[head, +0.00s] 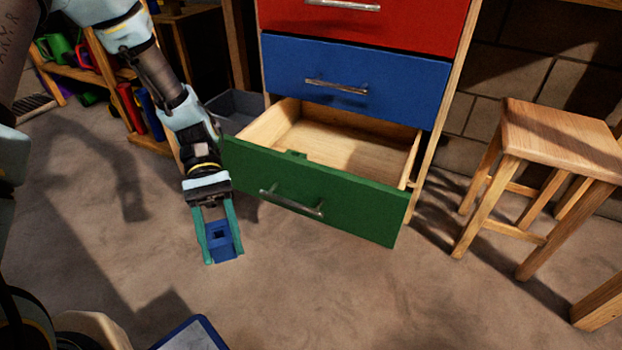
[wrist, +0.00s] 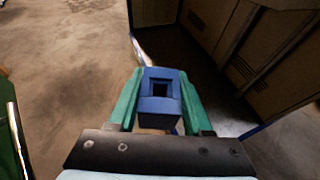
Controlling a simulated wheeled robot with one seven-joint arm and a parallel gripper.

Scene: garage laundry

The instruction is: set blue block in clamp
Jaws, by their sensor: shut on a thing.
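The blue block (head: 220,238) has a square hole in its face. My gripper (head: 224,257) is shut on it, with one green finger on each side, in front of the left end of the open green drawer. In the head view the block is apart from the drawer, with floor behind it. The wrist view also shows the block (wrist: 159,104) between the fingers of my gripper (wrist: 160,78). I cannot make out a clamp for certain in either view.
The green drawer (head: 330,205) is pulled out below a closed blue drawer (head: 400,88) and a red drawer (head: 410,22). A wooden stool (head: 560,135) stands right. The front floor is largely clear.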

